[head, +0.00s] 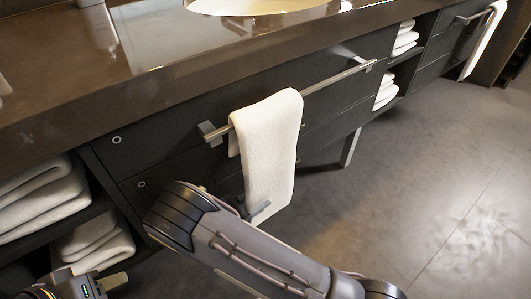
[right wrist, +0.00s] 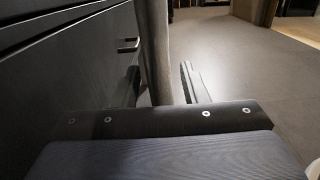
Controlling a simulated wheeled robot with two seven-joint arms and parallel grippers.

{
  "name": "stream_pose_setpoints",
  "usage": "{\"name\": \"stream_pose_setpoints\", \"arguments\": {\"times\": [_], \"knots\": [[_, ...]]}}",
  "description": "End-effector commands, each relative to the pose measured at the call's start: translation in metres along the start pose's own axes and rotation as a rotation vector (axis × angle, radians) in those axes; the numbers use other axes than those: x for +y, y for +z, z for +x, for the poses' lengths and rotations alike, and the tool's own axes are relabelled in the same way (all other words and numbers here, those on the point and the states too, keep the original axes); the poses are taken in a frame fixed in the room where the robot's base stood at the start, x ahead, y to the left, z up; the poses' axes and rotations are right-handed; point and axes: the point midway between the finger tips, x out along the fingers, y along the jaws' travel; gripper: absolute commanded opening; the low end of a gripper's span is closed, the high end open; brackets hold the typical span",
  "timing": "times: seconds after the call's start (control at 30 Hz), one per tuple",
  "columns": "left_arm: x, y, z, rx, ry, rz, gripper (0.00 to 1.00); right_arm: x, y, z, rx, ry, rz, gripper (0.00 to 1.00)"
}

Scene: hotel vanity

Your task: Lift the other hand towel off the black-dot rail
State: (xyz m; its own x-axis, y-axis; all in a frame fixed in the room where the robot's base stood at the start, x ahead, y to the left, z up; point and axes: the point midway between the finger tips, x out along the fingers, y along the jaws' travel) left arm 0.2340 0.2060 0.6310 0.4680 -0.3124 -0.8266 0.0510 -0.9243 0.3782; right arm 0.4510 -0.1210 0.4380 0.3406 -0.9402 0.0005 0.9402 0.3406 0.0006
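A white hand towel (head: 270,150) hangs folded over a metal rail (head: 335,80) on the dark drawer front, near the rail's left end. A second white towel (head: 484,42) hangs on another rail (head: 472,17) at the far right. I cannot make out a black dot on either rail. My right gripper (head: 258,210) is at the lower part of the nearer towel. In the right wrist view, the hanging towel (right wrist: 155,50), in shadow, is between its two spread fingers (right wrist: 163,88), with a gap on the right. My left gripper (head: 112,282) shows partly at the bottom left, its fingertips unclear.
The brown countertop (head: 150,60) with a basin (head: 255,5) overhangs the drawers. Folded white towels (head: 45,200) fill open shelves at the left, and more (head: 403,40) sit on shelves at the right. The grey floor (head: 430,160) is clear at the right.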

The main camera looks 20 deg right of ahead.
Motion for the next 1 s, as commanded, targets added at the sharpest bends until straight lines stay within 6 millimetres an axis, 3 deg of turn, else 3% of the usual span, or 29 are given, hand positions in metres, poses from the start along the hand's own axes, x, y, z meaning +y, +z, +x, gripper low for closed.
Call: {"name": "stream_pose_setpoints", "arguments": {"times": [0.23,0.53,1.0], "knots": [[0.0,-0.0001,-0.0001,0.0,0.0,0.0,0.36,0.0001,0.0003,0.0016,0.001,0.001,0.0,0.39],[0.0,-0.0001,0.0,0.0,0.0,0.0,0.36,0.0,0.0002,0.0014,0.001,0.001,-0.001,0.0],[0.0015,-0.0017,-0.0033,0.0,0.0,0.0,0.36,0.0002,0.0083,0.0013,0.0,0.001,0.0,0.0]]}}
